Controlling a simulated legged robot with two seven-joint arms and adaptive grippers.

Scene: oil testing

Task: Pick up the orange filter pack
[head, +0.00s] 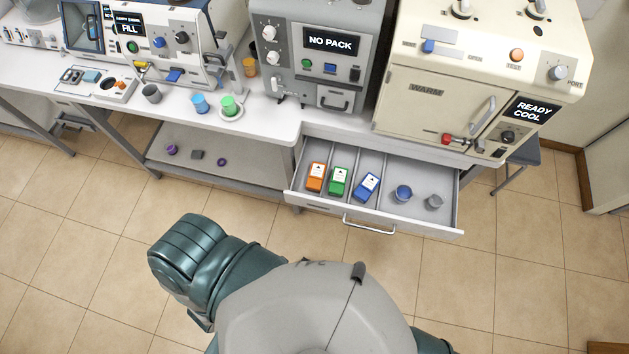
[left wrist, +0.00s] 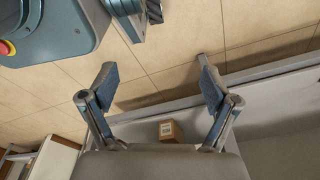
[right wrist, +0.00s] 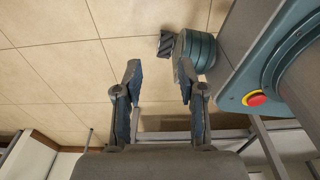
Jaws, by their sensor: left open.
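The orange filter pack (head: 315,178) stands in the leftmost compartment of the open drawer (head: 388,225) in the head view. It has a white label with a dark mark. A green pack (head: 339,182) and a tilted blue pack (head: 367,187) are in compartments to its right. My left gripper (left wrist: 157,72) shows in the left wrist view with its fingers spread and nothing between them. My right gripper (right wrist: 158,67) is open and empty in the right wrist view. Neither gripper shows in the head view. Neither wrist view clearly shows the orange pack.
A blue cup (head: 403,193) and a grey cup (head: 434,202) lie in the drawer's right part. The grey machine (head: 325,75) reads "NO PACK"; the cream oven (head: 450,75) reads "READY COOL". A brown box (left wrist: 169,131) shows in the left wrist view. The tiled floor before the drawer is clear.

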